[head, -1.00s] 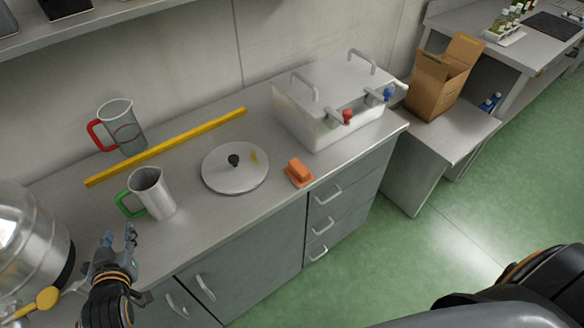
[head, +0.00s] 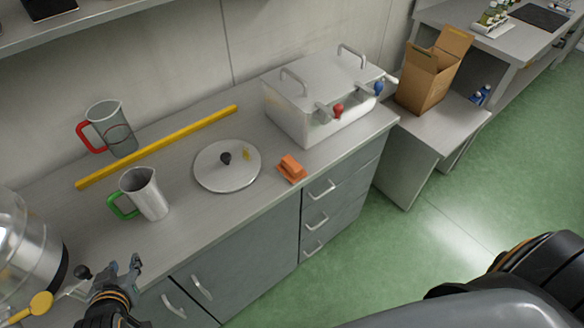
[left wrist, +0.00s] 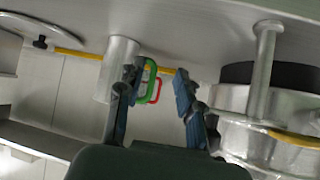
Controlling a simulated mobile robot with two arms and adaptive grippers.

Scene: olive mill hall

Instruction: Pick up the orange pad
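The orange pad (head: 291,168) lies on the grey counter near its front edge, between the round lid and the metal box in the head view. My left gripper (head: 126,266) is at the counter's front edge at lower left, well to the left of the pad and apart from it. In the left wrist view its two fingers (left wrist: 155,100) stand apart with nothing between them, so it is open and empty. The pad does not show in the left wrist view. My right gripper is not in view.
A green-handled metal jug (head: 145,194), a red-handled jug (head: 113,130), a yellow bar (head: 160,147) and a round lid (head: 228,172) stand or lie on the counter (head: 185,225). A metal box (head: 305,125) is behind the pad. A steel vessel (head: 25,240) is at left.

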